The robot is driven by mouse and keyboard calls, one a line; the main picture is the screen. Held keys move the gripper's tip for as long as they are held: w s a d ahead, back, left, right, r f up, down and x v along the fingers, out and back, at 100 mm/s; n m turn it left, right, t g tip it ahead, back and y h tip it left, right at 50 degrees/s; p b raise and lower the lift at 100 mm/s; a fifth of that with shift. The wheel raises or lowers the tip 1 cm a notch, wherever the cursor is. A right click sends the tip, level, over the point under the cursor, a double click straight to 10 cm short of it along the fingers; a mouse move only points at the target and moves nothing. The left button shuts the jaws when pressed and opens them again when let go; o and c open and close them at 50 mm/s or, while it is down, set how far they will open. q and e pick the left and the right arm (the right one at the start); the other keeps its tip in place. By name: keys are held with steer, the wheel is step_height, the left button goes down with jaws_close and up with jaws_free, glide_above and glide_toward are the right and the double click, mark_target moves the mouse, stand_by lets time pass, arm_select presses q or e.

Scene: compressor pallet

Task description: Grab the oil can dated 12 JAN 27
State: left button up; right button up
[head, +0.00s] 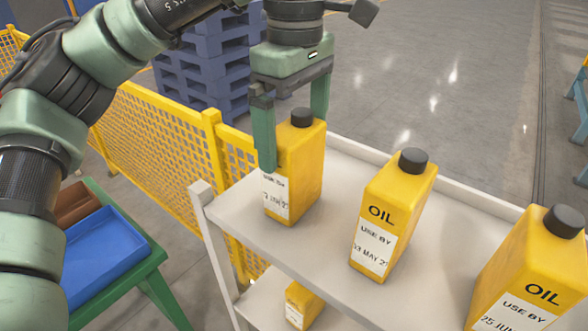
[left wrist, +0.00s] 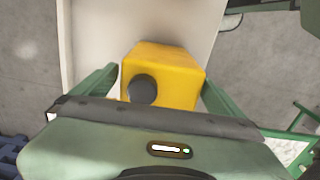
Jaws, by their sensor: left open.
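Three yellow oil cans with black caps stand upright on the top shelf of a grey cart. The leftmost can (head: 302,172) has a white label whose date is partly hidden and hard to read. The middle can (head: 395,205) reads 03 MAY with the year cut off. The right can (head: 535,268) reads 25 JU, the rest cut off. My left gripper (head: 292,140) is open, pointing down, with its fingers on either side of the leftmost can. In the left wrist view that can (left wrist: 175,75) sits between the open fingers, with gaps beside it. My right gripper is not in view.
Another yellow can (head: 303,303) shows on the cart's lower shelf (head: 262,300). A yellow mesh fence (head: 165,140) runs behind the cart. A green table (head: 130,240) with a blue tray (head: 105,255) stands at left. Blue pallets (head: 200,65) are stacked behind.

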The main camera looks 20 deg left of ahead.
mark_target(296, 184)
arm_select(q)
step_height(296, 184, down, 5)
steer(key=shift+s+a+r+p, duration=0.1)
steer(key=shift+a+p, duration=0.05)
steer(key=shift+p, duration=0.8)
steer(key=c, duration=1.9)
